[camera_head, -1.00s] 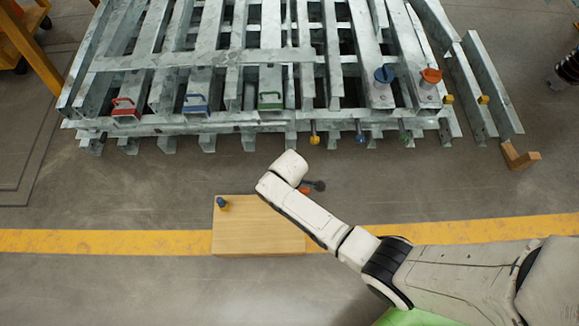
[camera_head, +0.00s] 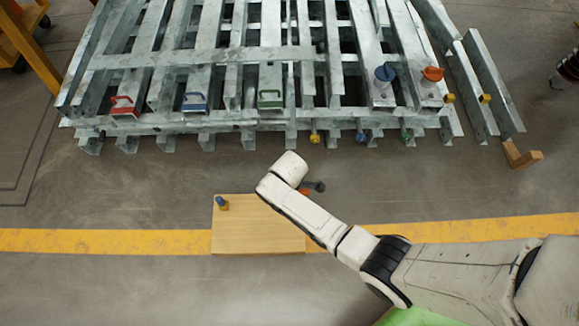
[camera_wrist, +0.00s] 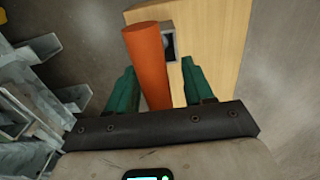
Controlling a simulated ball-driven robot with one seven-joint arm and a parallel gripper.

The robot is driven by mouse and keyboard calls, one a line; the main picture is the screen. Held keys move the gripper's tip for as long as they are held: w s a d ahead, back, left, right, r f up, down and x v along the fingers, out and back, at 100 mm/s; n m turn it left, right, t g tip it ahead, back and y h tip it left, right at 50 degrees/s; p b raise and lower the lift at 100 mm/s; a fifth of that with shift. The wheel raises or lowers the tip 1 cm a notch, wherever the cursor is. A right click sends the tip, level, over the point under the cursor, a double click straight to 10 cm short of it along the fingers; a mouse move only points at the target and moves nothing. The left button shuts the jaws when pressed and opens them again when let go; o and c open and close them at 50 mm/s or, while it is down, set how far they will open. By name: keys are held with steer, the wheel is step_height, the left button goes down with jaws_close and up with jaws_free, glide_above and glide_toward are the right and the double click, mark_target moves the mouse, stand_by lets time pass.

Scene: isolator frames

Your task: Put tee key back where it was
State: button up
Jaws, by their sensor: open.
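An orange cylindrical bar, which looks like the tee key's handle (camera_wrist: 147,60), stands out between the fingers of my gripper (camera_wrist: 160,85) in the wrist view. The two green fingers are apart, one on each side of the bar, with a visible gap on the right. In the head view a small orange part (camera_head: 305,191) shows beside my wrist; my fingers are hidden there. Beside the bar, a wooden block (camera_wrist: 213,40) carries a small square metal fitting (camera_wrist: 170,43) with a dark middle. Whether the bar touches the block is unclear.
The wooden block (camera_head: 258,232) lies on the floor over a yellow line, with a blue-topped peg (camera_head: 221,203) at its far left corner. Behind is a stack of galvanised frames (camera_head: 200,62) with coloured handles, a blue knob (camera_head: 384,73) and an orange knob (camera_head: 432,74).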

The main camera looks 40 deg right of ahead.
step_height(320, 180, up, 12)
steer(key=p, duration=0.5)
steer(key=shift+r+p, duration=0.15)
steer(key=shift+p, duration=0.15)
steer(key=shift+s+d+r, duration=0.2)
steer(key=shift+s, duration=0.15)
steer(key=s+d+r+m, duration=0.3)
steer(key=s+r+m, duration=0.2)
steer(key=s+r, duration=0.3)
steer(key=s+d+r+m+t, duration=0.1)
steer(key=s+d+r+m, duration=0.3)
steer(key=s+r+m, duration=0.2)
step_height(320, 180, up, 2)
steer(key=shift+s+d, duration=0.2)
steer(key=shift+s, duration=0.75)
step_height(320, 180, up, 19)
steer(key=p, duration=1.9)
